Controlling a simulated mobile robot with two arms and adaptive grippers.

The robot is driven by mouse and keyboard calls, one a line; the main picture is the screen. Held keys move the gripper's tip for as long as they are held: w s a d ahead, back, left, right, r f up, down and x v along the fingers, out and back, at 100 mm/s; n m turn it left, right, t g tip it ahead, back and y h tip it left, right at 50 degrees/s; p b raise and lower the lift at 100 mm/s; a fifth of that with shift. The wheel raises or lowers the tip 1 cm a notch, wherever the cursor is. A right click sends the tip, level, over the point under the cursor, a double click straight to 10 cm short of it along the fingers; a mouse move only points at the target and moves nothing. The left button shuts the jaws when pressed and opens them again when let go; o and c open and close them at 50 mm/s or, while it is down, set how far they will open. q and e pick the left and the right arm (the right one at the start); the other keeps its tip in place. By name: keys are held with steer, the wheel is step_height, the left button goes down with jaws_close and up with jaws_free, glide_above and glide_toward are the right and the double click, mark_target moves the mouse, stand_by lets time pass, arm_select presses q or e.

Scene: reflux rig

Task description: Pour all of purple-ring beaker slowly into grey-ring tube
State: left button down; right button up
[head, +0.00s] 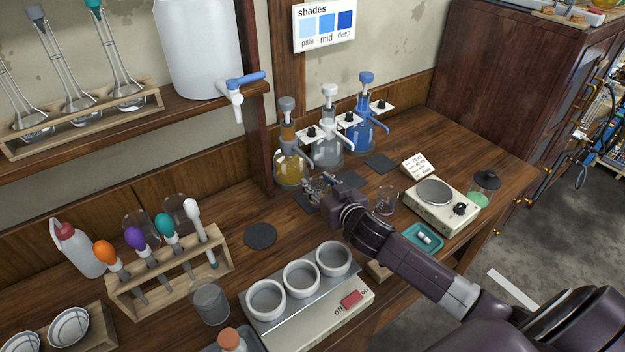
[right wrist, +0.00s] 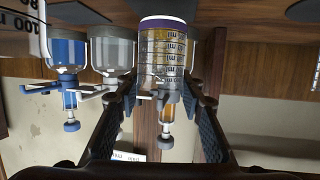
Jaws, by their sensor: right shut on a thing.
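The purple-ring beaker (right wrist: 163,55) is clear glass with printed marks. It fills the middle of the right wrist view, which looks upside down, with its purple band (right wrist: 163,22) at the picture's top. My right gripper (right wrist: 163,92) is shut on it, one finger on each side. An amber tint shows through the glass; I cannot tell liquid in it from the amber bottle behind. In the head view my right gripper (head: 322,188) is in front of the dispenser bottles and largely hides the beaker. I cannot make out a grey-ring tube. My left gripper is not in view.
Amber (head: 290,165), clear (head: 328,145) and blue (head: 362,130) dispenser bottles stand behind the gripper. A balance (head: 446,205), another beaker (head: 387,200) and a green-filled jar (head: 484,188) are right. A dropper rack (head: 170,285) and heater with three cups (head: 320,320) are nearer.

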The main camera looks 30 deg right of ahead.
mark_target(314, 181)
steer(key=shift+f+x, duration=0.15)
steer(key=shift+x, duration=0.6)
steer(key=shift+f+x, duration=0.15)
steer(key=shift+x, duration=0.55)
steer(key=shift+w+f+p, duration=0.1)
steer(key=shift+w+p, duration=0.1)
steer(key=shift+p, duration=0.25)
steer(key=shift+w+f, duration=0.25)
steer(key=shift+s, duration=0.1)
steer(key=shift+f, duration=0.2)
steer(key=o, duration=1.2)
steer(key=shift+c, duration=0.2)
